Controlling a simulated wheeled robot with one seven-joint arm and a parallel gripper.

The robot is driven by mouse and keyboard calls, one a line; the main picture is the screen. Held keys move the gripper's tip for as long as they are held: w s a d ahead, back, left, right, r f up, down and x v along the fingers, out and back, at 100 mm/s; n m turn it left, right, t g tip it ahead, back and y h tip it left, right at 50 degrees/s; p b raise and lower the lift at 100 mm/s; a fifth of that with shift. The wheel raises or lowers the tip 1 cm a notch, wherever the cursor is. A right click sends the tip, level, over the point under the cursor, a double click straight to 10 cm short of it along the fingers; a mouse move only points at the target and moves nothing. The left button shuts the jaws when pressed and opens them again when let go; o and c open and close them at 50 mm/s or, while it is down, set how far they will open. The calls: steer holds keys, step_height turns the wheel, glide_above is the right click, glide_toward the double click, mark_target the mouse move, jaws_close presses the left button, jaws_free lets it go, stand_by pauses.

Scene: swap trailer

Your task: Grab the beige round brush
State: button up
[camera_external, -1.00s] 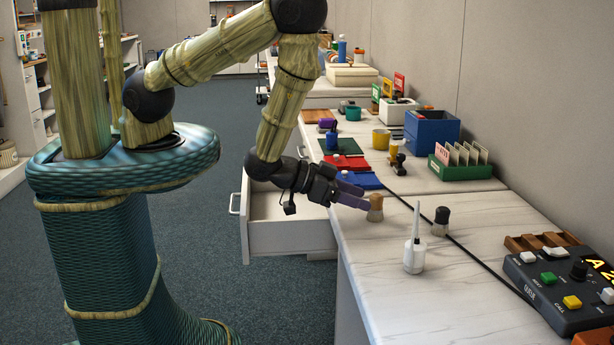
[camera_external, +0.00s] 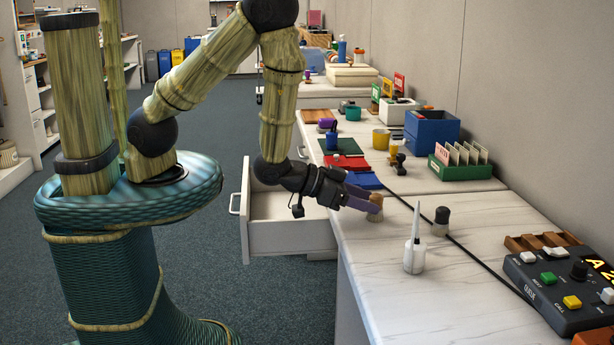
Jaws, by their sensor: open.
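A white squeeze bottle (camera_external: 414,251) stands in front of the brushes. A black cable (camera_external: 461,242) crosses the counter. A button console (camera_external: 563,288) sits at the right. An open drawer (camera_external: 288,236) juts out below my forearm. Blue and green boxes stand farther back.

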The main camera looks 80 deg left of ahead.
mark_target(383, 219)
steer(key=shift+w+f, duration=0.1)
steer(key=shift+w+f+b, duration=0.25)
steer(key=shift+b, duration=0.8)
steer(key=b+x, duration=0.2)
steer(key=b, duration=0.2)
steer(key=shift+x, duration=1.25)
steer(key=shift+r, duration=0.2)
steer(key=c, duration=1)
